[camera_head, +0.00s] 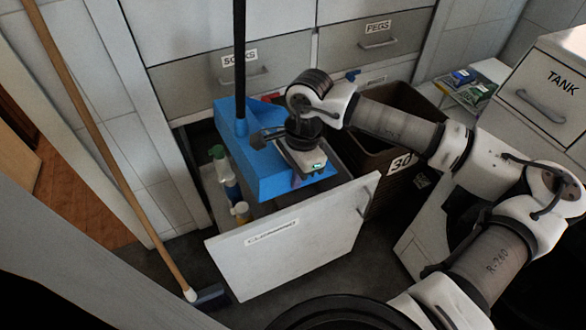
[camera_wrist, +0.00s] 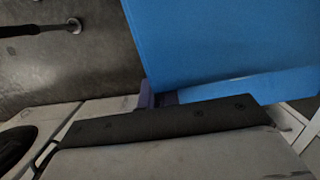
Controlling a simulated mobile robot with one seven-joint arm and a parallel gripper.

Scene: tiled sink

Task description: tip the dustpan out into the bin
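The dustpan (camera_head: 277,180) is blue, with a long dark handle (camera_head: 239,70) standing upright at its back. It is over the open drawer, its broad front face toward me. My gripper (camera_head: 297,181) is at the right part of the dustpan. In the wrist view my gripper (camera_wrist: 156,98) has its purple fingertips close together at the edge of the blue dustpan (camera_wrist: 220,45) and appears shut on it; the contact is partly hidden. A dark brown bin (camera_head: 378,155) marked "30" stands right of the drawer, partly behind my arm. The contents of dustpan and bin are hidden.
The open drawer (camera_head: 300,240) has a white front and holds several bottles (camera_head: 222,175) at its left. A broom (camera_head: 110,140) leans at the left. A tank cabinet (camera_head: 550,90) and a low shelf with small packets (camera_head: 465,85) are at the right.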

